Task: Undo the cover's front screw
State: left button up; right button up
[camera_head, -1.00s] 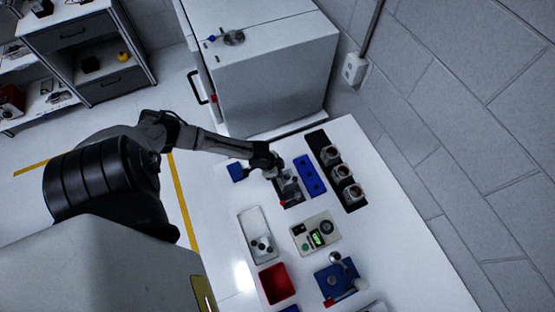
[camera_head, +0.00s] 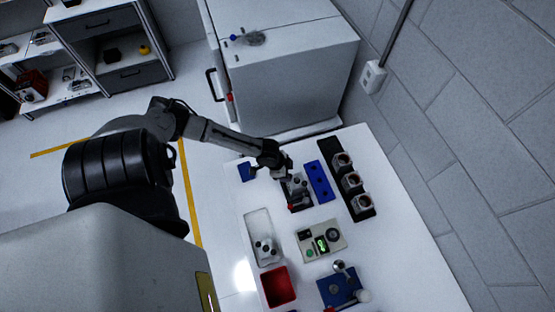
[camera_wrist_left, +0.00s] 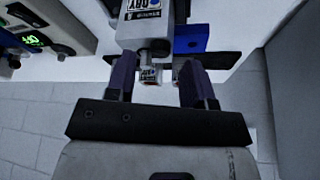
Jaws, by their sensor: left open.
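The servo unit (camera_head: 299,190), a grey and dark body, sits on the table under my left gripper (camera_head: 284,173). In the left wrist view a light grey housing with a dark-bordered label (camera_wrist_left: 140,12) shows at the top. A dark round part (camera_wrist_left: 155,47) sticks out below it. My left gripper (camera_wrist_left: 155,88) is open, with its two dark fingers apart and nothing clamped between them. A small metal-rimmed part (camera_wrist_left: 150,76) shows beyond the gap. I cannot make out the cover's front screw clearly. My right gripper is not in view.
A blue block with holes (camera_head: 319,182) and a black rack (camera_head: 362,204) with metal cups stand right of the servo. Nearer are a white tray (camera_head: 254,222), a tester with green display (camera_head: 308,241), a red bin (camera_head: 278,287) and a blue lever device (camera_head: 332,290). The table's right side is clear.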

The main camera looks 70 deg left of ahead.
pick_arm(q)
jog(key=v, duration=1.1)
jog(key=shift+r, duration=0.3)
jog(key=shift+s, duration=0.1)
